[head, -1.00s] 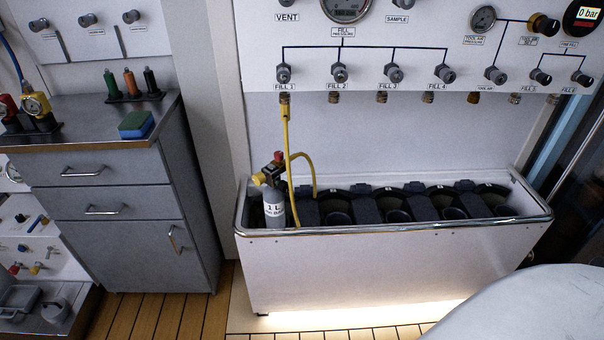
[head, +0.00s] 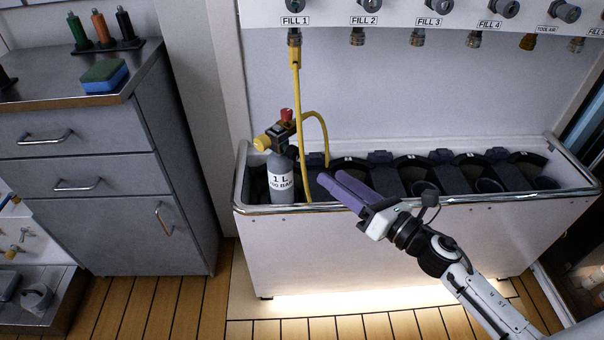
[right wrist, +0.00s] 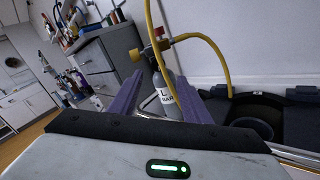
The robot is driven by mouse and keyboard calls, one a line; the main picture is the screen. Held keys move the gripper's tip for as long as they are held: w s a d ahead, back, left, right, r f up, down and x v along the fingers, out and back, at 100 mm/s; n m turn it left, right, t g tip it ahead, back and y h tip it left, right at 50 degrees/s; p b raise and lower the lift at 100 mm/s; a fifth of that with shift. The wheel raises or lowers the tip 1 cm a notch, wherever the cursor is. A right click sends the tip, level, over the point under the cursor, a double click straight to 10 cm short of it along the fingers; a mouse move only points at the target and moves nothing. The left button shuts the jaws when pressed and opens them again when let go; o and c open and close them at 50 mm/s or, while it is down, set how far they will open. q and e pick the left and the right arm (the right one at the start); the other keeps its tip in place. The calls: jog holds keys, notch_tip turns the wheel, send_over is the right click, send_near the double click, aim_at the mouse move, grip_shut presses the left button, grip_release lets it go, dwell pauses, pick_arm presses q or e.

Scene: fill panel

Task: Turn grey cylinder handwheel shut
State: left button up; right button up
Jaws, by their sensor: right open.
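The grey cylinder (head: 281,180) stands upright in the left end of the white trough, with a white "1 L" label. On its valve are a yellow handwheel (head: 262,143) facing left and a red knob (head: 286,114) on top. A yellow hose (head: 296,100) runs from the FILL 1 outlet, and a loop of it joins the valve. My right gripper (head: 328,180), with purple fingers, is right of the cylinder, apart from it. In the right wrist view the cylinder (right wrist: 166,95) shows between the open, empty fingers, with the handwheel (right wrist: 149,51) beyond. My left gripper is out of view.
The trough's metal rim (head: 400,203) runs below my right gripper. Dark empty holders (head: 425,188) fill the rest of it. A grey cabinet (head: 100,160) stands at the left, with a green-blue sponge (head: 104,77) on top. The fill panel (head: 400,12) is above.

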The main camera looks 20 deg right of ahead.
aim_at(297, 154)
jog(key=w+a+n, duration=0.1)
jog(key=w+n, duration=0.1)
jog(key=w, duration=0.1)
jog(key=w+a+n+y, duration=0.1)
jog(key=w+a+n, duration=0.1)
jog(key=w+n, duration=0.1)
jog(key=w+a+n+g, duration=0.1)
jog(key=w+a+n, duration=0.1)
jog(key=w+n, duration=0.1)
jog(key=shift+w+r+y+b, duration=0.15)
jog(key=shift+w+y+b, duration=0.2)
jog(key=shift+w, duration=0.5)
jog(key=c, duration=1)
